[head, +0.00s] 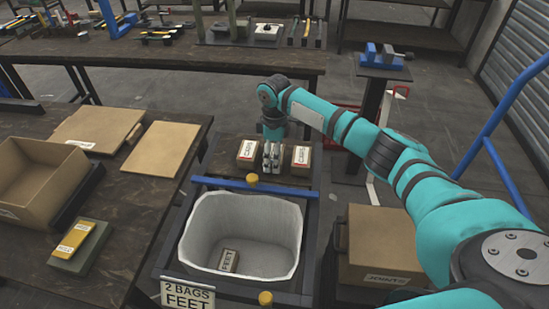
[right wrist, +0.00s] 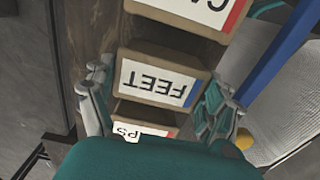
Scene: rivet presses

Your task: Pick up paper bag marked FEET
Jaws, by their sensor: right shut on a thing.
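My right gripper (head: 271,158) reaches down onto a small dark table, between two paper bags with red-edged labels. In the right wrist view its fingers (right wrist: 155,100) are shut on the sides of the paper bag marked FEET (right wrist: 158,78), whose white label has a blue edge and shows upside down. In the head view the gripper mostly hides this bag. Another bag marked FEET (head: 229,260) lies in the white-lined bin (head: 205,205), which carries a sign (head: 188,294) reading 2 BAGS FEET. My left gripper is not in view.
Red-labelled bags stand close on the left (head: 247,150) and right (head: 301,158) of the gripper. A blue bar (head: 235,186) crosses the bin's far edge. A cardboard box (head: 375,245) stands right of the bin. The left table (head: 130,205) holds an open box and flat boards.

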